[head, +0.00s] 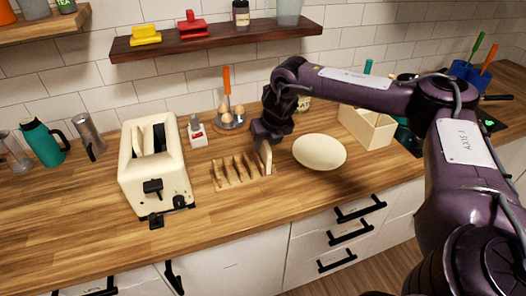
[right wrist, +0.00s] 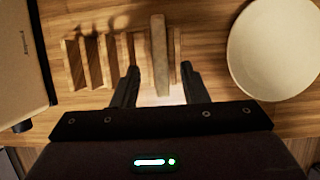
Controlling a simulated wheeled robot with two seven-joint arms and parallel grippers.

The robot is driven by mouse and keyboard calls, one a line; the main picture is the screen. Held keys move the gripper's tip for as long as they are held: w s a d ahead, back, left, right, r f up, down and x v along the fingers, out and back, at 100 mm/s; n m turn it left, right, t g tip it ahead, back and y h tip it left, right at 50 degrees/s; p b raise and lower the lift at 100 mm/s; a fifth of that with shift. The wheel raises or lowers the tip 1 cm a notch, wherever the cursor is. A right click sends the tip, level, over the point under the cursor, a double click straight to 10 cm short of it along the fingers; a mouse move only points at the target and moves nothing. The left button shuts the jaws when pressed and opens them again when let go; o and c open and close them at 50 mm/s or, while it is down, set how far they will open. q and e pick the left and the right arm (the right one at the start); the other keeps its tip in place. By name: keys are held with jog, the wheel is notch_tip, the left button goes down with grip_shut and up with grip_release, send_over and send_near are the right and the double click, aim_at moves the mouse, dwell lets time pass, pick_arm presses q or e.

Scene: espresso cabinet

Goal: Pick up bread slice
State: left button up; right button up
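The bread slice (right wrist: 159,58) stands on edge at the right end of the wooden rack (right wrist: 88,62) in the right wrist view. In the head view the slice (head: 265,157) shows as a pale upright piece under my right gripper (head: 270,135). My right gripper (right wrist: 160,80) is open, with one finger on each side of the slice's near end. Gaps show between the slice and both fingers. In the head view the rack (head: 235,172) has several upright slats. My left gripper is not in view.
A cream toaster (head: 152,165) stands left of the rack. A cream bowl (head: 320,152) sits close on the right. Behind are an egg holder (head: 230,120) and a small red-and-white item (head: 197,132). The counter in front of the rack is clear.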

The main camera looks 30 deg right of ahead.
aim_at(266, 142)
jog(key=p+x, duration=0.1)
jog(key=x, duration=0.2)
jog(key=shift+w+d+f+p, duration=0.15)
jog(key=shift+w+f+p, duration=0.1)
jog(key=shift+w+p, duration=0.1)
jog(key=shift+w+f, duration=0.15)
jog(key=shift+f, duration=0.3)
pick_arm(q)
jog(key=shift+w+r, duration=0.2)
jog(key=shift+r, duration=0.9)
pick_arm(e)
grip_shut()
